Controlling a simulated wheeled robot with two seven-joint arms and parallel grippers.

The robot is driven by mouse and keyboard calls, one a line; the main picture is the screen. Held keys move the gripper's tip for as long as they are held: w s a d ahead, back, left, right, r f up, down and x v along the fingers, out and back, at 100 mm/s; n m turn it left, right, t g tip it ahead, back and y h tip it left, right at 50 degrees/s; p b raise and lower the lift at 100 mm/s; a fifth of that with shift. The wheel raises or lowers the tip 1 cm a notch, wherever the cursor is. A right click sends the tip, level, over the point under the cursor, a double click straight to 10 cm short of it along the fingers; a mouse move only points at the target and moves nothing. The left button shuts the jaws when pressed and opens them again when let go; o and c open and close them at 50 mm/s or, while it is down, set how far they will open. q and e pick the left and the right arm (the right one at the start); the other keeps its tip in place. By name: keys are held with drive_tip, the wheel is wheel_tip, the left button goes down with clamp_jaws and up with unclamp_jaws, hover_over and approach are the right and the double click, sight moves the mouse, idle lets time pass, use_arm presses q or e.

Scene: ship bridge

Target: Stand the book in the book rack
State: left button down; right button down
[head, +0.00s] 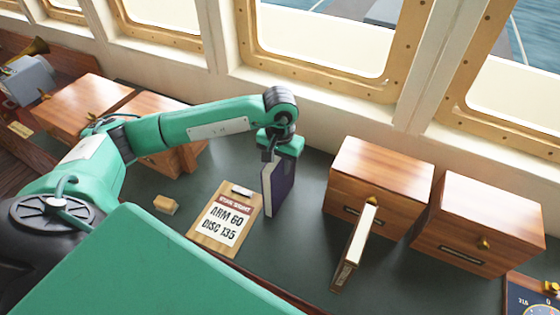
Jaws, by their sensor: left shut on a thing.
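A dark blue-purple book (283,188) with pale page edges is held upright in my left gripper (276,153). The gripper comes from above and is shut on the book's upper part. The book's lower edge is close to the dark green counter; I cannot tell whether it touches. A narrow upright piece (355,247) with a cream top edge and a brown lower end stands to the right of the book. I cannot tell whether it is the rack or another book. My right gripper is not in view.
Wooden drawer boxes (381,170) (478,220) stand at the right. More boxes (86,103) stand at the left. Counter (305,240) between book and upright piece is clear.

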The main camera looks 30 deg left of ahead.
use_arm(q)
drive_tip(key=shift+f, duration=0.1)
drive_tip(key=c, duration=1.1)
unclamp_jaws()
